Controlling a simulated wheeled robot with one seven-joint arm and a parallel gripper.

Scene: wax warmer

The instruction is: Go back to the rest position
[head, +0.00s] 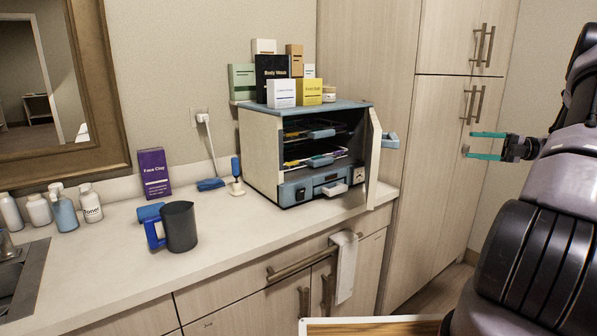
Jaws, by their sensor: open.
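My gripper (474,144) is at the right, in front of the tall cabinet. Its two teal fingers are apart with nothing between them. My arm comes in from the right edge. The wax warmer cabinet (258,160) stands on the counter, left of my gripper and apart from it. Its door (374,160) is swung open to the right, with a blue handle (389,140). Inside are two racks with blue-handled trays (321,160). A small drawer (335,188) at its lower front sticks out a little.
A dark pitcher (181,228) with a blue handle, a purple Face Clay box (154,173) and several bottles (65,209) stand on the counter (225,255). Boxes (282,94) sit on top of the warmer. A towel (346,266) hangs from the counter-front rail. A wooden-topped edge (375,329) shows at bottom.

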